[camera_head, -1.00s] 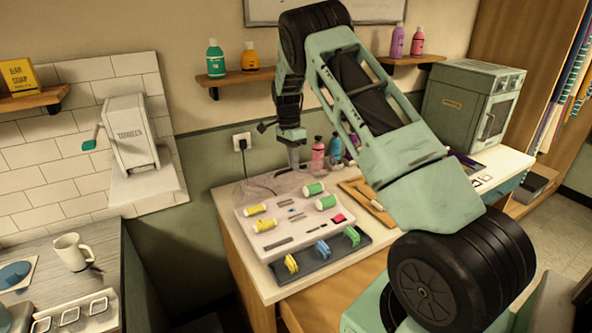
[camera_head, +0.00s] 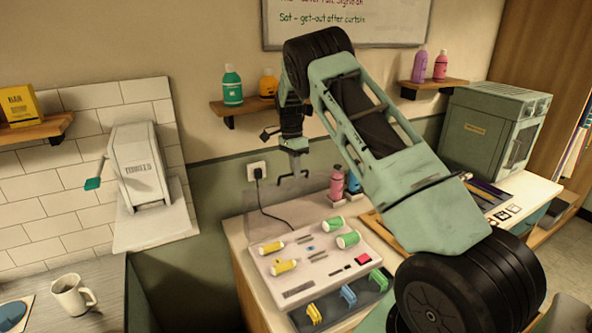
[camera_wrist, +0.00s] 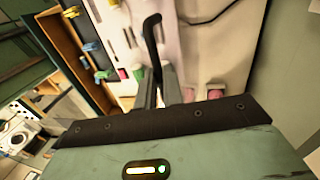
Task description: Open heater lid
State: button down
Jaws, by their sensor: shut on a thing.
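The heater (camera_head: 307,265) is a pale box on the counter, with yellow and green rollers on its top and a red switch at its right. Its smoky see-through lid (camera_head: 287,207) is faint at the back edge and looks raised; its exact angle is hard to tell. The rollers lie uncovered. My gripper (camera_head: 293,176) is above the heater's back edge, pointing down. In the wrist view, my gripper (camera_wrist: 160,92) is shut on a dark bent bar (camera_wrist: 152,38), which looks like the lid's handle.
A pink bottle (camera_head: 337,183) stands close to the right of my gripper. A wall socket (camera_head: 257,171) with a black cord is at its left. A dark tray with coloured clips (camera_head: 348,297) lies before the heater. A shelf (camera_head: 245,106) with bottles hangs behind.

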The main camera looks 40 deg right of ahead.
jog(key=shift+s+a+f, duration=0.1)
jog(key=shift+a+f, duration=0.1)
jog(key=shift+f, duration=0.25)
jog(key=c, duration=1.5)
grip_release()
jog(key=shift+r, duration=0.1)
jog(key=shift+d+r, duration=0.15)
jog(key=shift+w+r, duration=0.2)
jog(key=shift+r, duration=0.05)
jog(key=r+b, duration=0.1)
jog(key=r, duration=0.2)
jog(key=w+r+b, duration=0.1)
jog(key=r, duration=0.2)
jog(key=shift+w+d+r+b, duration=0.15)
jog(key=shift+d+r+b, duration=0.05)
jog(key=shift+r+b, duration=0.15)
